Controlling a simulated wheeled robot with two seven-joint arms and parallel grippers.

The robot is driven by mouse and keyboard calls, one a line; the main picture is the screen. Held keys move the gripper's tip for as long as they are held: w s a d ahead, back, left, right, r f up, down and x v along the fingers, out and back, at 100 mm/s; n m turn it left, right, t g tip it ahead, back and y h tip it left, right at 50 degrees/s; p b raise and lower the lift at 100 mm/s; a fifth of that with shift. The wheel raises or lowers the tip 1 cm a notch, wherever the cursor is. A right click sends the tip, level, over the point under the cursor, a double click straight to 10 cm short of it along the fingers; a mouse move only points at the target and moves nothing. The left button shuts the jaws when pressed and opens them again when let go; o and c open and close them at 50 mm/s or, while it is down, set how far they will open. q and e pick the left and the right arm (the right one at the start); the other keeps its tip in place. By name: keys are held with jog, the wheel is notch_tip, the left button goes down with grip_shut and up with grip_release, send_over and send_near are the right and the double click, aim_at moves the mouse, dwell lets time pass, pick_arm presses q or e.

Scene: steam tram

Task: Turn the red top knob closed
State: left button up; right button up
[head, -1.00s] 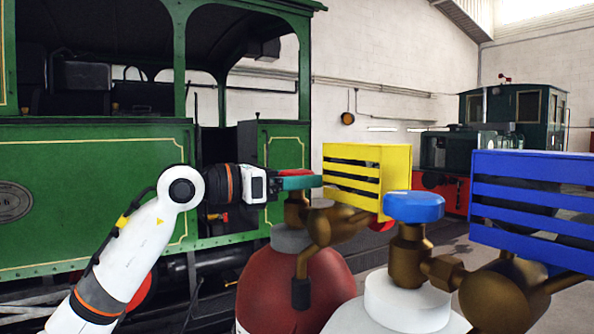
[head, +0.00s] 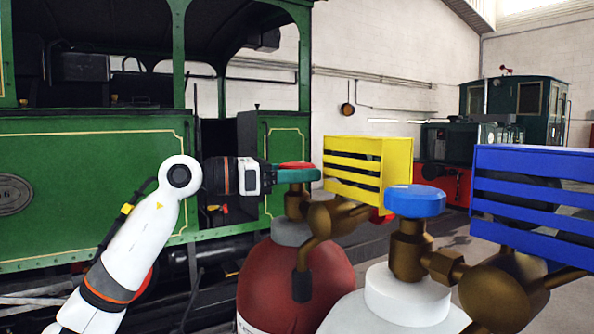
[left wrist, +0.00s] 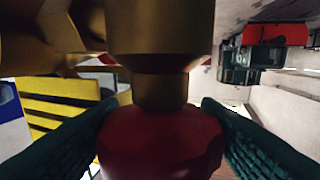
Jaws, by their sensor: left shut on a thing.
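The red top knob (head: 296,165) sits on the brass valve of the dark red gas cylinder (head: 300,275). In the head view only a strip of the knob shows above my left gripper (head: 298,175). My left gripper comes in level from the left and is shut on the knob. In the left wrist view the red knob (left wrist: 160,142) lies between the two dark green fingers (left wrist: 158,135), one on each side, with the brass valve stem (left wrist: 160,90) beyond it. My right gripper is not in view.
A yellow slatted guard (head: 368,170) stands just right of the knob. A white cylinder (head: 395,305) with a blue knob (head: 414,200) and a blue slatted guard (head: 530,205) stand closer at the right. A green steam tram (head: 90,190) fills the left background.

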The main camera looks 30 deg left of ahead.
pick_arm(q)
jog(key=m+g+h, duration=0.1)
jog(key=m+g+h+p, duration=0.1)
jog(key=g, duration=0.1)
jog(key=m+g+h+p, duration=0.1)
jog(key=g, duration=0.1)
jog(key=shift+r+m, duration=0.3)
jog(key=shift+m+g+h+p, duration=0.6)
jog(key=shift+m+g+p, duration=0.15)
jog(key=shift+g, duration=0.25)
jog(key=shift+f+m+g, duration=0.1)
jog(key=shift+m+g, duration=0.35)
jog(key=shift+g, duration=0.15)
jog(key=o, duration=0.7)
jog(key=shift+f, duration=0.1)
